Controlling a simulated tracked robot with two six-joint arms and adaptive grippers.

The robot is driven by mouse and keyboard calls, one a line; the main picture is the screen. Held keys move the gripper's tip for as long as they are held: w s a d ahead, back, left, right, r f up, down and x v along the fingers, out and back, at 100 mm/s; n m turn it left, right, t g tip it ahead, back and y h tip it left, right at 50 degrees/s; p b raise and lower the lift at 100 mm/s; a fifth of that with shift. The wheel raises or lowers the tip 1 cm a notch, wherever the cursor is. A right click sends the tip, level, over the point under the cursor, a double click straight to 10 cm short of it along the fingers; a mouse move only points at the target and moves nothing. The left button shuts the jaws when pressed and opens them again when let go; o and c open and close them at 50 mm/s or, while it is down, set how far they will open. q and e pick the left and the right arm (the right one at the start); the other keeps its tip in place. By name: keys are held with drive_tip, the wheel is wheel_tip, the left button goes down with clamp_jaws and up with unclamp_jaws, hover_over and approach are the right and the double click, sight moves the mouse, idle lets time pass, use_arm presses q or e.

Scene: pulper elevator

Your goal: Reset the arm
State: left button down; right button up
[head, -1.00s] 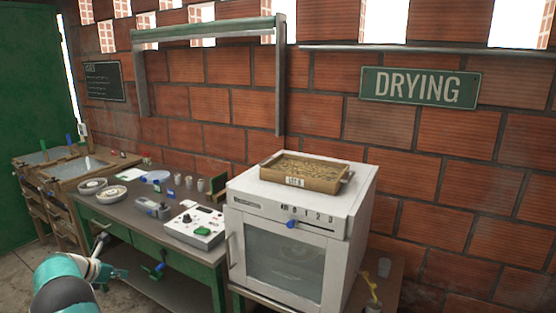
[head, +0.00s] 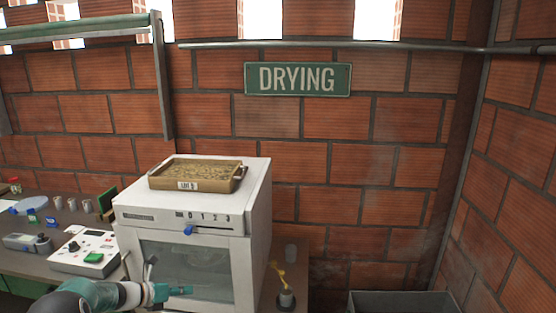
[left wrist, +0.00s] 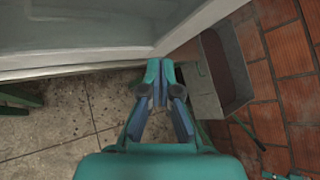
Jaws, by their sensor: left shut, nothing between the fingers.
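My left gripper (head: 178,291) is low in front of the white drying oven (head: 262,215), near its glass door. In the left wrist view the left gripper (left wrist: 160,72) has its teal fingertips together, with nothing held. Below it there is bare concrete floor (left wrist: 70,120). My right gripper does not show in either view.
A wooden tray of beans (head: 235,184) sits on top of the oven. A bench (head: 40,262) with a white device (head: 90,250) and several cups stands at left. A grey bin (head: 400,302) is at lower right, by the brick wall.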

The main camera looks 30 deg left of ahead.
use_arm(q)
drive_tip(key=w+d+f+n+h, duration=0.15)
drive_tip(key=w+d, duration=0.35)
drive_tip(key=d, duration=0.6)
drive_tip(key=w+d+f+n+h, duration=0.1)
drive_tip(key=w+d+n+h, duration=0.2)
drive_tip(key=d, duration=0.9)
drive_tip(key=d+f+n+g, duration=0.1)
drive_tip(key=d+f+n, duration=0.15)
drive_tip(key=d, duration=0.55)
drive_tip(key=d+f+n+g, duration=0.15)
drive_tip(key=d+n, duration=0.25)
drive_tip(key=d, duration=0.5)
drive_tip(key=s+d+f+n+g+y, duration=0.1)
drive_tip(key=s+d+f+n, duration=0.25)
drive_tip(key=s+d, duration=0.2)
drive_tip(key=s+d+f+n+g, duration=0.25)
drive_tip(key=s+d+n, duration=0.2)
drive_tip(key=s, duration=0.25)
drive_tip(key=s+a+f+n+g+y, duration=0.1)
drive_tip(key=s+f+n+g, duration=0.1)
drive_tip(key=s+n, duration=0.5)
drive_tip(key=s+a+f+n+g+y, duration=0.1)
drive_tip(key=s+f+n+g, duration=0.1)
drive_tip(key=s+n, duration=0.6)
drive_tip(key=shift+s+f+g, duration=0.35)
drive_tip(key=shift+s+g, duration=0.15)
drive_tip(key=shift+s, duration=0.7)
